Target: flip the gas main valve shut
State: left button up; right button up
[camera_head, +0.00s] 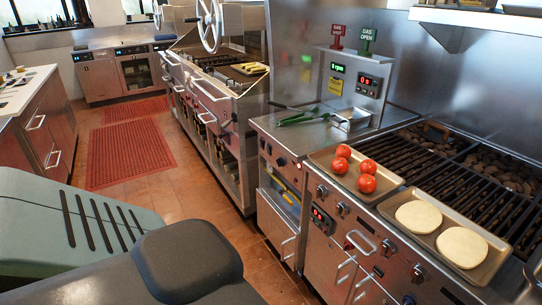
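A red tag reading GAS (337,31) and a green tag reading GAS OPEN (368,37) stand on short stems on top of the steel control box (354,75) behind the counter. The box front carries a green display (337,67), a yellow label (335,84) and a panel with red digits (368,84). I cannot make out clearly which part is the valve's lever. Neither of my grippers is in view. Parts of my own body fill the lower left.
Tongs (305,117) and a small metal pan (351,119) lie on the counter (288,137) before the box. To the right, a tray of tomatoes (328,158) and a tray with two pale rounds (433,239) sit by the grill grates (450,165). Red mats (128,153) lie on open floor.

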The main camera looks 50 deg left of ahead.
aim_at(285, 198)
jog(key=u, duration=1.35)
jog(key=i+j+z, duration=0.1)
jog(key=z, duration=0.25)
jog(key=j+z, duration=0.2)
jog(key=z, duration=0.15)
jog(key=j+z, duration=0.2)
jog(key=z, duration=0.15)
jog(key=j+z, duration=0.4)
jog(key=j, duration=0.5)
jog(key=j+z, duration=0.2)
jog(key=j, duration=0.7)
jog(key=k+j, duration=0.1)
jog(key=j, duration=1)
jog(key=k+j, duration=0.15)
jog(key=j, duration=0.4)
